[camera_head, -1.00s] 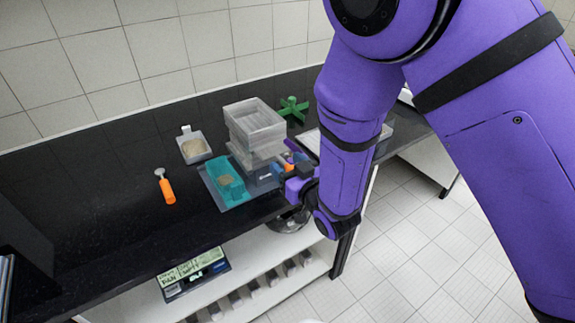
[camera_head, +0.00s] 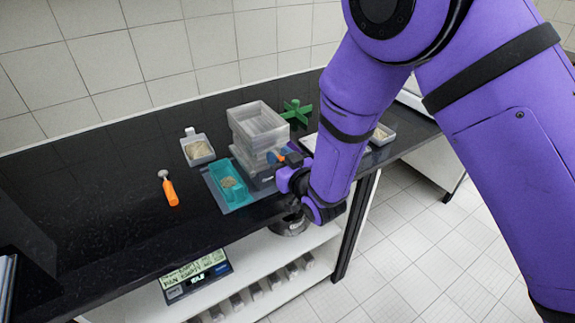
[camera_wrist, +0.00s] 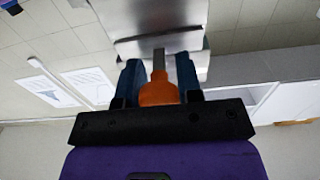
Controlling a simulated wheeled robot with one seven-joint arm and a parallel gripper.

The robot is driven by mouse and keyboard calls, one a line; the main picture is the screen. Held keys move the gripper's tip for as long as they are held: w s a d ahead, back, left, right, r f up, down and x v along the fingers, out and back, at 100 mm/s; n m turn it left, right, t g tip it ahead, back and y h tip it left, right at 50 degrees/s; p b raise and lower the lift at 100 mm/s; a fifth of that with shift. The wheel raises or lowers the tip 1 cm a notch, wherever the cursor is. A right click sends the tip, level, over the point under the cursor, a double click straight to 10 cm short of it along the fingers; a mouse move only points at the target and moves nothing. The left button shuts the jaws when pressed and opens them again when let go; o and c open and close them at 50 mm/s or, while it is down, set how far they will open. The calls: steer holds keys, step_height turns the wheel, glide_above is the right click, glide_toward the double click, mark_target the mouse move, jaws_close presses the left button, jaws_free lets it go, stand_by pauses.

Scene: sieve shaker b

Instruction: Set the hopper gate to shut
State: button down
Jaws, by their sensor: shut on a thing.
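My gripper (camera_wrist: 158,74) is shut on an orange handle (camera_wrist: 158,93), with one blue finger on each side of it. A short grey bar (camera_wrist: 158,59) runs from the handle to a grey metal body (camera_wrist: 150,18), which I take to be the hopper with its gate. In the head view my gripper (camera_head: 277,157) is at the right side of the clear stacked sieves (camera_head: 259,125), low down near the counter's front. My arm hides much of what is there, and I cannot tell from this how far the gate stands open.
A teal tray (camera_head: 239,192) is left of the stack, and a grey scoop-like pan (camera_head: 198,149) behind it. An orange-handled tool (camera_head: 170,191) lies farther left on the black counter (camera_head: 100,215). A green cross-shaped piece (camera_head: 297,111) stands behind. A small tray (camera_head: 385,134) is right of my arm.

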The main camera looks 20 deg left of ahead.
steer(key=shift+w+a, duration=0.1)
steer(key=shift+a, duration=0.05)
steer(key=c, duration=0.8)
jaws_free()
steer(key=v, duration=1)
steer(key=shift+s+d, duration=0.2)
steer(key=shift+s, duration=0.05)
